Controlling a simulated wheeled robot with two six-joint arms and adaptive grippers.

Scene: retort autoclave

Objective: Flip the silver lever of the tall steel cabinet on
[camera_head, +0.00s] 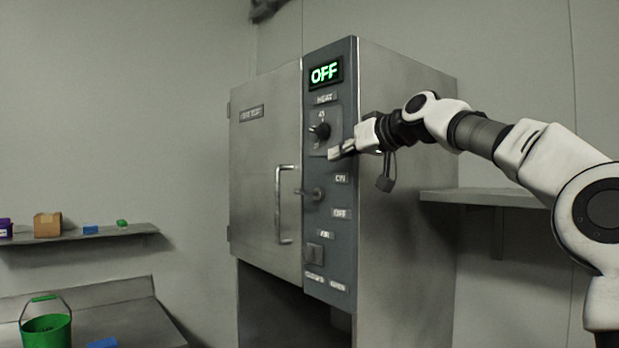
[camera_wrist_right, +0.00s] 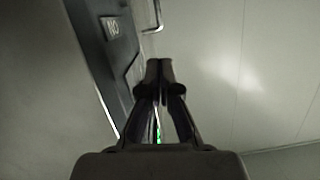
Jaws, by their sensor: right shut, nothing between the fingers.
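The tall steel cabinet (camera_head: 268,150) stands in the middle of the head view, its door shut. Its dark control strip (camera_head: 343,255) carries a display (camera_head: 325,73) that reads OFF in green. The silver lever (camera_head: 314,194) sits between the ON label (camera_head: 341,179) and the OFF label (camera_head: 341,213), its arm pointing left, roughly level. My right gripper (camera_head: 338,154) is shut and empty, just above the ON label and up and right of the lever. In the wrist view its fingertips (camera_wrist_right: 159,70) meet beside the strip, and the lever cannot be made out. My left gripper is out of view.
A dark knob (camera_head: 320,130) is left of my right gripper, and a square switch (camera_head: 314,253) is below the lever. The door handle (camera_head: 284,205) stands out at left. A wall shelf (camera_head: 480,197) is at right; a green bucket (camera_head: 46,329) is at lower left.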

